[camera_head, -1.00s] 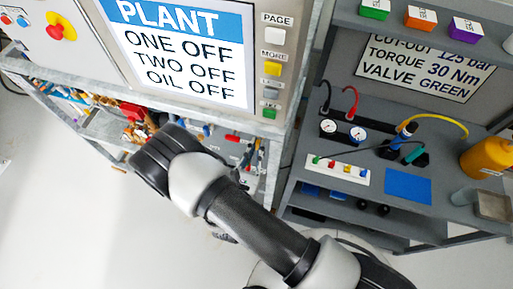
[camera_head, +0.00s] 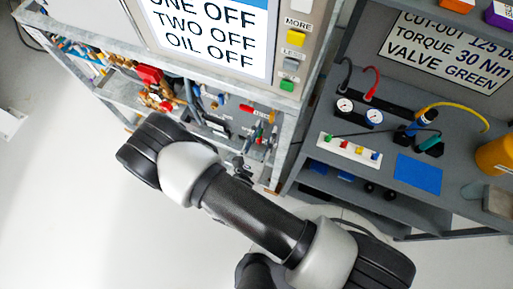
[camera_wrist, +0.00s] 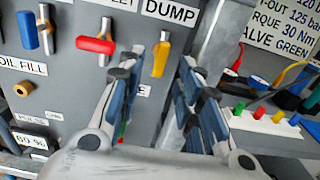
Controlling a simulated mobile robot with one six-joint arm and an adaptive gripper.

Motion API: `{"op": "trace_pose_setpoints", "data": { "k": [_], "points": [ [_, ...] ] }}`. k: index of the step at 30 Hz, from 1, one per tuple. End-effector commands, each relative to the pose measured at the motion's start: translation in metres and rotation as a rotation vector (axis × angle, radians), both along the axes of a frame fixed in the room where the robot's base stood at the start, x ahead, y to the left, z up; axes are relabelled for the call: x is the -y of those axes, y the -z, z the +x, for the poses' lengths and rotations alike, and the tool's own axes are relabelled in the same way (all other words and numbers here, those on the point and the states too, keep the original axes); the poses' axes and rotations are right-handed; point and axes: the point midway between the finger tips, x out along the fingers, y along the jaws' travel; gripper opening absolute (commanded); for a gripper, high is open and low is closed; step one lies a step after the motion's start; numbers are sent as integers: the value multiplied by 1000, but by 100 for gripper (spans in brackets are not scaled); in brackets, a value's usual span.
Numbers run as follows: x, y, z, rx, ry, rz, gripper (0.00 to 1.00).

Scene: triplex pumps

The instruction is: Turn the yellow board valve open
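The yellow board valve (camera_wrist: 161,58) shows in the wrist view on the grey board, its handle hanging downward with a slight tilt. My gripper (camera_wrist: 160,78) is open and empty, its two blue-grey fingers pointing toward the board. The yellow handle appears in the gap between the fingertips, nearer the left one; I see no clear contact, and the depth is hard to judge. In the head view my gripper (camera_head: 242,168) is small and dark in front of the lower shelf board, and the yellow valve cannot be made out there.
A red valve handle (camera_wrist: 96,45) lies crosswise left of the yellow one, and a blue handle (camera_wrist: 28,30) hangs farther left. The DUMP label (camera_wrist: 170,12) is above. A shelf post (camera_wrist: 222,40) stands close at right, with a white strip of coloured knobs (camera_wrist: 262,120) beyond.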

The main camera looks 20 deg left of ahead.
Motion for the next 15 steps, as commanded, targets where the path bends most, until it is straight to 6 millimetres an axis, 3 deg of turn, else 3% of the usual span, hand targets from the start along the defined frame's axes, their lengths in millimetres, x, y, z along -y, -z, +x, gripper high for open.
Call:
{"op": "trace_pose_setpoints", "data": {
  "k": [6,15],
  "points": [
    [-5,0,-43,0,-6,-1,32],
    [-5,0,-71,-1,-1,-1,32]
  ]
}}
